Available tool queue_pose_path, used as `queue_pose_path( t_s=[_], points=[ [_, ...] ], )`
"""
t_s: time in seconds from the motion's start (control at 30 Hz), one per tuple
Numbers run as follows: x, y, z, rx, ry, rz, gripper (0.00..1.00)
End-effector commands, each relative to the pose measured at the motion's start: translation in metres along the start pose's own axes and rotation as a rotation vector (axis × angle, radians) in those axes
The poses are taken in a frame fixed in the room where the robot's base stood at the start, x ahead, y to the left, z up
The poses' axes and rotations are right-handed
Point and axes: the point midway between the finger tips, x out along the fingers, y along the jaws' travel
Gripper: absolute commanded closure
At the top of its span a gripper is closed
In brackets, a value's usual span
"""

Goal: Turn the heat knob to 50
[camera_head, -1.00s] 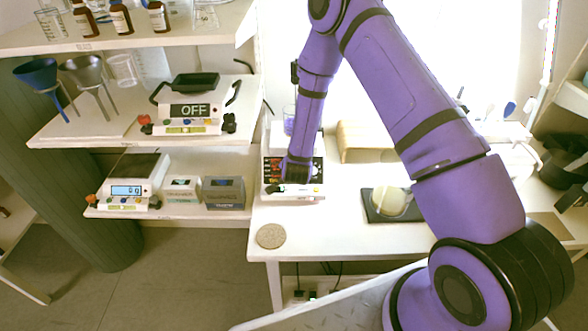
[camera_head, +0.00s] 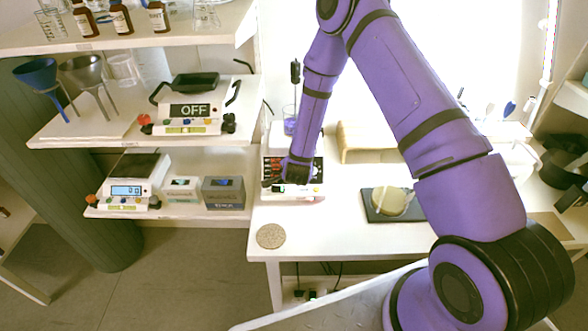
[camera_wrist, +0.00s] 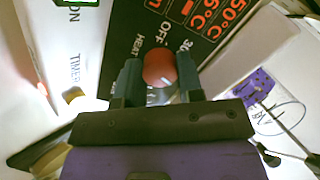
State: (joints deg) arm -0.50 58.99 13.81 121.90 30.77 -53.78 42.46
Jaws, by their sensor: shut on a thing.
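The heat knob (camera_wrist: 159,68) is a round red knob on the black front panel of a white device, with "HEAT", "OFF" and "30" printed around it in the wrist view. My gripper (camera_wrist: 159,82) is shut on the knob, one dark finger on each side. Its pointer direction cannot be made out. In the head view, my gripper (camera_head: 272,184) is at the front of the device (camera_head: 310,196) on the white table, and the knob is too small or hidden there.
The device panel bears large red temperature figures (camera_wrist: 205,18). A cork disc (camera_head: 270,236) lies at the table's front left. A dark plate with a pale round item (camera_head: 391,202) is to the right. Scales and small boxes (camera_head: 223,193) fill the left shelf.

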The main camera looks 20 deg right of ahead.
Motion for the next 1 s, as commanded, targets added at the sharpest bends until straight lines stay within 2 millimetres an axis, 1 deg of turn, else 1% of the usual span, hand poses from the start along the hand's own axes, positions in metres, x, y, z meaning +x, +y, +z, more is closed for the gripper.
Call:
queue_pose_path(
  t_s=[0.03, 0.07, 0.1, 0.13, 0.37, 0.47, 0.57, 0.9, 1.0],
  points=[
    [0.000, 0.001, 0.001, -0.001, -0.002, 0.001, 0.59],
    [0.000, 0.001, 0.001, -0.001, -0.002, 0.001, 0.52],
    [0.000, 0.001, 0.001, -0.001, -0.002, 0.001, 0.43],
    [0.000, 0.001, 0.001, -0.001, -0.002, 0.001, 0.40],
    [0.000, 0.000, 0.000, -0.001, -0.001, 0.001, 0.40],
    [-0.004, 0.000, 0.000, -0.001, 0.000, 0.000, 0.40],
    [-0.014, -0.001, 0.000, -0.001, -0.001, 0.000, 0.40],
    [-0.076, 0.000, 0.000, -0.002, -0.001, 0.000, 0.40],
    [-0.090, 0.000, 0.000, -0.001, -0.002, 0.000, 0.40]
  ],
)
